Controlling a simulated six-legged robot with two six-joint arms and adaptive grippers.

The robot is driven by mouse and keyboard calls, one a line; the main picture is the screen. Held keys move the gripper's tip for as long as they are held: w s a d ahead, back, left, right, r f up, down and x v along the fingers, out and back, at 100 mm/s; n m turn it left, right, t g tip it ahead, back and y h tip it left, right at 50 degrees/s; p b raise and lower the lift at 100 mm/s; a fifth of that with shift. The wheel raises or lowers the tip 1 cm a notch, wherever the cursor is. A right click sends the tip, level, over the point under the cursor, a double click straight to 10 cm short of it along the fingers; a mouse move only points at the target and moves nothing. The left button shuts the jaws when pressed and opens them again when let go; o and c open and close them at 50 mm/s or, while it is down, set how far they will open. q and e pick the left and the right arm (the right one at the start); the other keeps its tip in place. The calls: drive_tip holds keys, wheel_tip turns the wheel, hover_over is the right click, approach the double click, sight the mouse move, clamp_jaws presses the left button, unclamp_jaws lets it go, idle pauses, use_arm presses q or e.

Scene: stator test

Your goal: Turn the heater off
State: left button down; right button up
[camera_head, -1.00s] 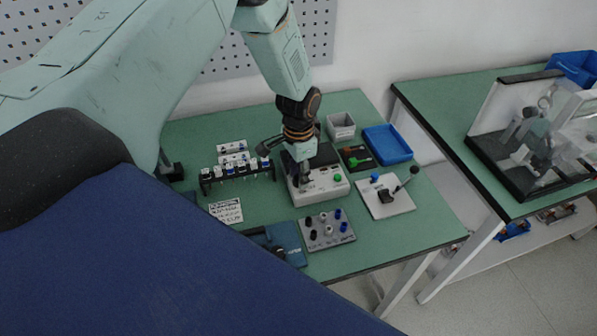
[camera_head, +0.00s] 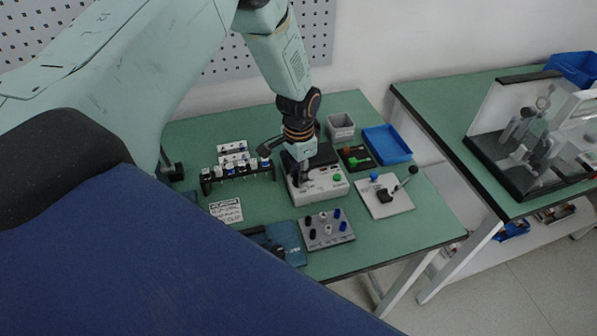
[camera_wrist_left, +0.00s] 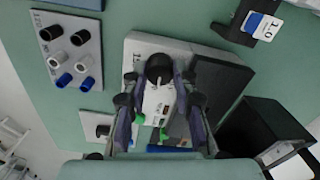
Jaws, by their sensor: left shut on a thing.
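The heater looks to be the white box (camera_head: 328,186) with a dark plate on top, near the middle of the green bench. A green button (camera_head: 337,177) shows on its top. My left gripper (camera_head: 304,182) reaches down onto the left part of the box and hides what lies beneath it in the head view. In the left wrist view, the left gripper (camera_wrist_left: 160,82) is shut on a black knob (camera_wrist_left: 160,66) on the white box (camera_wrist_left: 145,48), with a finger on each side. The knob's setting cannot be read. My right gripper is not in view.
A grey panel with black, white and blue knobs (camera_head: 326,242) stands in front. A lever plate (camera_head: 398,208) is to the right. A vial rack (camera_head: 206,186) stands to the left. A blue tray (camera_head: 387,140) and a grey bin (camera_head: 340,125) are behind.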

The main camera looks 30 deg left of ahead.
use_arm(q)
drive_tip(key=n+p, duration=0.1)
drive_tip(key=n, duration=0.3)
drive_tip(key=shift+s+p, duration=0.1)
drive_tip(key=shift+p, duration=0.3)
drive_tip(key=shift+n+p, duration=0.7)
drive_tip(key=shift+n, duration=1.5)
drive_tip(key=shift+f, duration=0.1)
drive_tip(key=c, duration=1.3)
unclamp_jaws()
drive_tip(key=shift+c, duration=0.2)
drive_tip(key=shift+r, duration=0.25)
wheel_tip(320, 180, up, 12)
drive_tip(key=shift+f, duration=0.25)
